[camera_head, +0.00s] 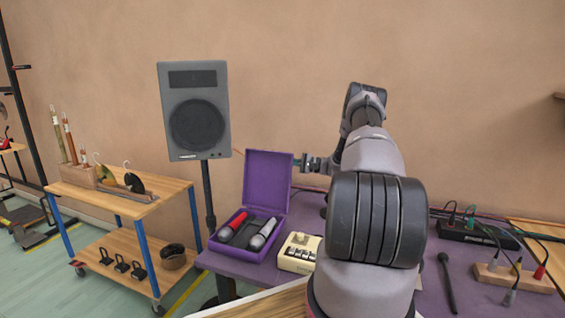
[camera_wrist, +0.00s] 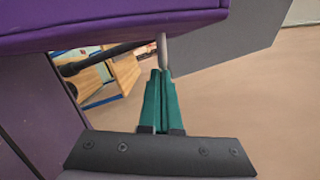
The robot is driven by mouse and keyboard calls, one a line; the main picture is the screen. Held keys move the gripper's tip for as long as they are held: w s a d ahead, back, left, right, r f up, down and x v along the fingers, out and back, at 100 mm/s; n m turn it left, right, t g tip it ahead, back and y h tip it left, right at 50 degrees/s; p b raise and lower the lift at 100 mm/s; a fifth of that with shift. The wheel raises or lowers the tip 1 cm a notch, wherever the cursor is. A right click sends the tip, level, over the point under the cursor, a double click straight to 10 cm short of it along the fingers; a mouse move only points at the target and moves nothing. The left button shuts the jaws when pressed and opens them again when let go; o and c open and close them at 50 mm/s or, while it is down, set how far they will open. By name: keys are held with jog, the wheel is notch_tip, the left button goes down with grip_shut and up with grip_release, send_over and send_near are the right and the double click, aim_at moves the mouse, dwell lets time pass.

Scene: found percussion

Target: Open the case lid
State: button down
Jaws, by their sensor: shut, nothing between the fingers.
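The purple case (camera_head: 243,245) stands on the purple table with its lid (camera_head: 268,180) raised about upright. A red microphone (camera_head: 233,224) and a grey microphone (camera_head: 263,234) lie inside the case. My gripper (camera_head: 299,162) is at the lid's right edge in the head view, and its fingertips are hard to make out there. In the wrist view my gripper (camera_wrist: 162,76) has its green fingers together and empty, just below the edge of a large purple panel that looks like the lid (camera_wrist: 120,22). I cannot tell whether they touch.
A cream box with switches (camera_head: 299,253) sits right of the case. A speaker on a stand (camera_head: 195,110) rises behind the case at left. A black cable box (camera_head: 478,234) and a wooden plug block (camera_head: 514,278) are at right. A wooden trolley (camera_head: 120,197) stands at left.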

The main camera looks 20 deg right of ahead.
aim_at(277, 170)
jog(key=s+a+r+n, duration=0.2)
jog(key=s+a, duration=0.1)
jog(key=s+a+r+n, duration=0.1)
jog(key=n, duration=0.1)
jog(key=shift+s+a+r+g+h, duration=0.15)
jog(key=shift+s+a+g+h, duration=0.15)
jog(key=shift+s+g, duration=0.1)
jog(key=shift+s+a, duration=0.2)
jog(key=shift+a, duration=0.05)
jog(key=shift+d, duration=0.15)
